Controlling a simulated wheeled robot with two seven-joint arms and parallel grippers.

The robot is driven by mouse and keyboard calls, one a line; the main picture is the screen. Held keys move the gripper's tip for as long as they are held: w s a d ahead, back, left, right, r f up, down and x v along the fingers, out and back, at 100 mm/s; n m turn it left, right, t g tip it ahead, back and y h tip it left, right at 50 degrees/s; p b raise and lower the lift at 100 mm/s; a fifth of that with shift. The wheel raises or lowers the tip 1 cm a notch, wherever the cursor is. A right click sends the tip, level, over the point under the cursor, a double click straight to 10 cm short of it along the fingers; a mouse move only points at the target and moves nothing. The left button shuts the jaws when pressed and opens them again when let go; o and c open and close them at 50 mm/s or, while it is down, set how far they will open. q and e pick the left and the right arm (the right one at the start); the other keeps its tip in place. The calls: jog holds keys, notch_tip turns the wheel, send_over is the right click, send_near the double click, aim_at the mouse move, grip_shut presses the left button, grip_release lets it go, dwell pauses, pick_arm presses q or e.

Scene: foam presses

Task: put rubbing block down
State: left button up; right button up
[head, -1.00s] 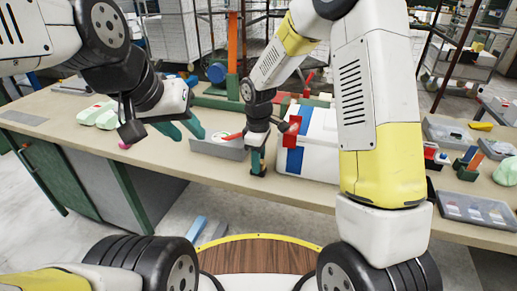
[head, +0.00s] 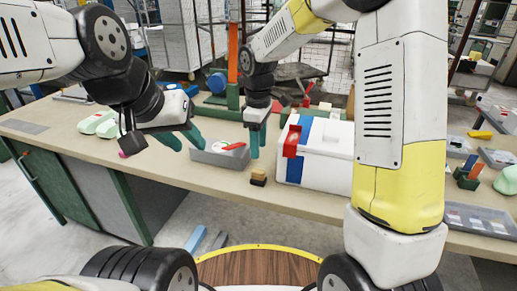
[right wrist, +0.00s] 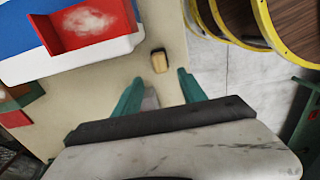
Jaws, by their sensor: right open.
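The rubbing block (head: 258,178), tan on top with a dark base, stands on the workbench (head: 190,165) near its front edge. It also shows in the right wrist view (right wrist: 159,60), beyond and between the fingertips, apart from them. My right gripper (head: 256,148) is open and empty just above the block, with its green fingers pointing down. Its two fingers also show in the right wrist view (right wrist: 160,80). My left gripper (head: 184,138) hangs over the bench to the left, its green fingers apart with nothing seen between them.
A white and blue box (head: 325,155) with a red tray (head: 292,140) on its side stands right of the block. A grey bin (head: 220,154) with a red-handled item is to the left. The bench's front edge is close to the block.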

jog(key=s+d+r+m+t+y, duration=0.1)
jog(key=s+d+r+m+t, duration=0.2)
jog(key=s+d+r+m, duration=0.6)
jog(key=s+d+r+m+t+y, duration=0.1)
jog(key=s+d+r+m+t, duration=0.2)
jog(key=s, duration=0.7)
jog(key=shift+s+d+r+m, duration=0.35)
jog(key=shift+d+r+m, duration=0.55)
jog(key=shift+d, duration=0.2)
